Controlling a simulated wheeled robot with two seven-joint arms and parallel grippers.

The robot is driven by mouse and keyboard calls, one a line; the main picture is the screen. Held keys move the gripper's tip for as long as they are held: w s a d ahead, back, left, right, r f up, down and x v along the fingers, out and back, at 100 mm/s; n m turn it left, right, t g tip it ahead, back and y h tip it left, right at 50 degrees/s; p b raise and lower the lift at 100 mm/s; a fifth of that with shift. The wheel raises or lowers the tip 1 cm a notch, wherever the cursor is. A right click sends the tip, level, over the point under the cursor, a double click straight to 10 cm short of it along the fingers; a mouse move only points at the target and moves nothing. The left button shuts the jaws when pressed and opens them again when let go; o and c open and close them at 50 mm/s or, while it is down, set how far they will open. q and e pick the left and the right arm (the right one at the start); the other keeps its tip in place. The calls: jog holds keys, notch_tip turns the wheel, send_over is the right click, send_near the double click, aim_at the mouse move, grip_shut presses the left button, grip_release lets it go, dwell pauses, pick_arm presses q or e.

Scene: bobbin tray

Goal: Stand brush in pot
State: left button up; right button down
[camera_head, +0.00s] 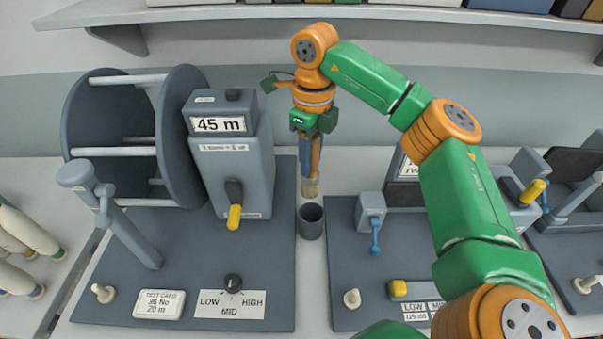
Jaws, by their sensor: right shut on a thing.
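My right gripper (313,136) points down and is shut on the brush (311,183). The brush has a blue-grey and wooden handle and pale bristles at its lower end, and hangs upright with the bristles down. The pot (311,222) is a small dark grey open cylinder on the white table, between two machine bases. The bristle tips show just above the pot's rim in the picture; whether they are directly over the opening I cannot tell. The upper handle is partly hidden by the gripper. My left gripper is not in view.
Left of the pot stands a grey machine (235,165) marked 45 m, with a large reel (186,130) and yellow lever. On the right is another base (338,290) with a blue-handled lever (375,236), partly behind my right arm. Bobbins (28,232) lie far left.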

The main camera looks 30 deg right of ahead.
aim_at(313, 176)
jog(key=shift+w+d+r+m, duration=0.15)
jog(key=shift+d+m, duration=0.1)
jog(key=shift+m, duration=0.3)
jog(key=shift+w+d+r+m, duration=0.1)
jog(key=shift+d+m, duration=0.1)
jog(key=shift+m, duration=0.35)
jog(key=shift+s+f, duration=0.1)
jog(key=shift+f, duration=0.2)
notch_tip(313, 176, down, 6)
jog(key=shift+r, duration=0.15)
notch_tip(313, 176, down, 4)
jog(key=b, duration=0.3)
jog(key=shift+f+b, duration=0.9)
jog(key=shift+f, duration=0.25)
jog(key=shift+c, duration=2.1)
grip_release()
